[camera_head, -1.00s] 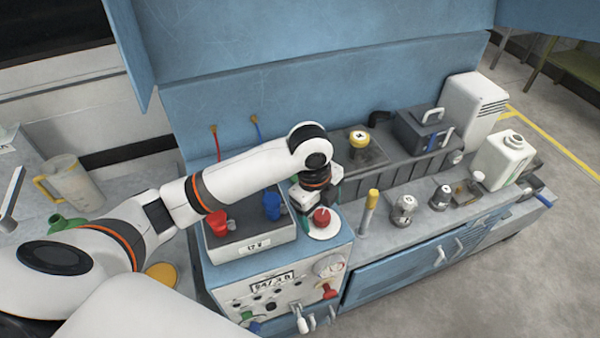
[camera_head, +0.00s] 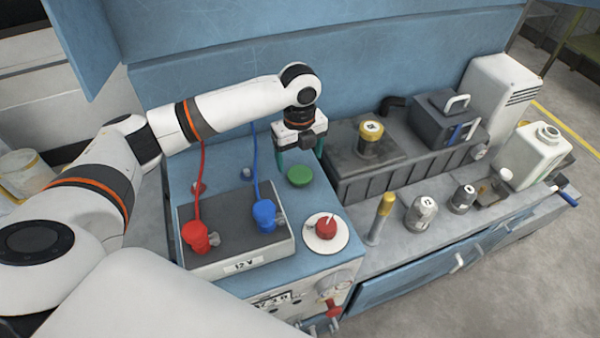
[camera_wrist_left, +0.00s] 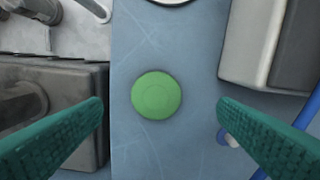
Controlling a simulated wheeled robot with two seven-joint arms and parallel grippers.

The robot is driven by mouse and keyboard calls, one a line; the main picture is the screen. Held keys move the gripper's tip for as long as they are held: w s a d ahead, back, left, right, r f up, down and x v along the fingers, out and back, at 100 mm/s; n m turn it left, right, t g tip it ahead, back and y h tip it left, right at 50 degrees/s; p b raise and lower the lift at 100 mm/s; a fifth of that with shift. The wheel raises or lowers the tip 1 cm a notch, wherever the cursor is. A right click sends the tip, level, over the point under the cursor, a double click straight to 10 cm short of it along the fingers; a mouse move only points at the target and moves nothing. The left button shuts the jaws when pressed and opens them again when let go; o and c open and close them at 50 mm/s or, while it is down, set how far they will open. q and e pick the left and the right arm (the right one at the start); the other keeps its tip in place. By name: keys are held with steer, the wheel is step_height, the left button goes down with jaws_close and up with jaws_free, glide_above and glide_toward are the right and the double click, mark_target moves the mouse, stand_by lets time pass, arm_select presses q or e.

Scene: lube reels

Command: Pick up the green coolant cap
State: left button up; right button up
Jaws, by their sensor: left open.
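The green coolant cap (camera_head: 300,176) is a round green disc on the blue bench top, behind the white plate with the red cap. It also shows in the left wrist view (camera_wrist_left: 156,95), whole and uncovered, between the two green fingers. My left gripper (camera_head: 300,164) is open and empty, pointing down just behind and above the cap. In the left wrist view my left gripper's fingers (camera_wrist_left: 160,125) stand wide apart on either side of the cap, with no contact visible. My right gripper is not in view.
A 12 V battery (camera_head: 236,242) with red (camera_head: 200,237) and blue (camera_head: 265,214) clamps and their cables stands left of the cap. A red cap (camera_head: 326,227) on a white plate is in front. A dark ribbed block (camera_head: 385,177) stands close on the right.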

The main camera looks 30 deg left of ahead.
mark_target(300, 173)
arm_select(q)
steer(key=shift+w+a+f, duration=0.1)
steer(key=shift+w+f, duration=0.05)
steer(key=shift+f, duration=0.4)
steer(key=shift+w+f, duration=0.1)
steer(key=shift+f, duration=0.2)
steer(key=shift+f+p, duration=0.6)
steer(key=shift+f, duration=0.35)
step_height(300, 173, down, 2)
steer(key=shift+w+f, duration=0.1)
steer(key=shift+f, duration=0.45)
steer(key=shift+c, duration=0.3)
steer(key=c, duration=1.1)
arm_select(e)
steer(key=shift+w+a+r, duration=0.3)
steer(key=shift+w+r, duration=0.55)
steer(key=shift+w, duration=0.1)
